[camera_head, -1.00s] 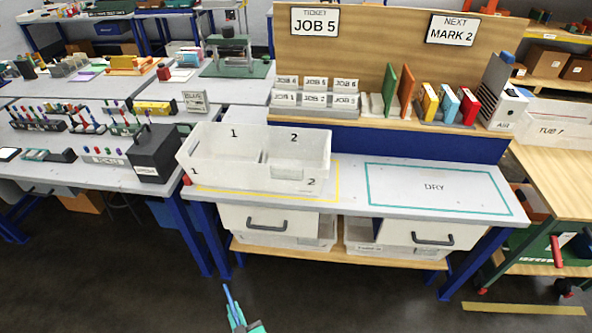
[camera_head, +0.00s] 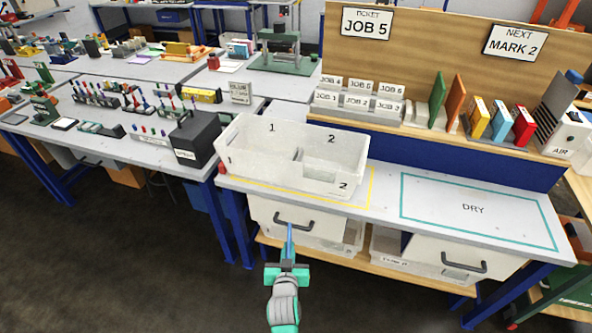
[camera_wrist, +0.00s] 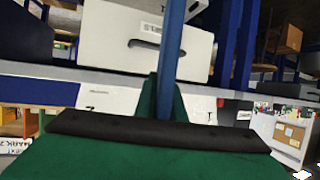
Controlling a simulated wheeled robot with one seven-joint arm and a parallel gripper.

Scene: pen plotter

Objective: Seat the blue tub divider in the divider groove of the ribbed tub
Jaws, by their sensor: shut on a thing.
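The blue tub divider (camera_head: 290,242) is a thin blue panel seen edge-on, held upright in my gripper (camera_head: 288,264). My gripper is shut on it. The divider also shows in the wrist view (camera_wrist: 172,45), rising between the green jaws. The ribbed tub (camera_head: 333,181) is white and open-topped, standing on the bench inside a yellow outline. Its compartments are marked 1 and 2, and a low inner wall shows between them. The groove itself is too small to make out. My gripper and the divider are in front of the bench, apart from the tub and nearer the camera.
The bench top (camera_head: 385,217) is clear right of the tub, around the DRY outline. A drawer with a dark handle (camera_head: 294,222) is under the bench, behind the divider in the picture. A black box (camera_head: 193,141) stands left of the tub on another table.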

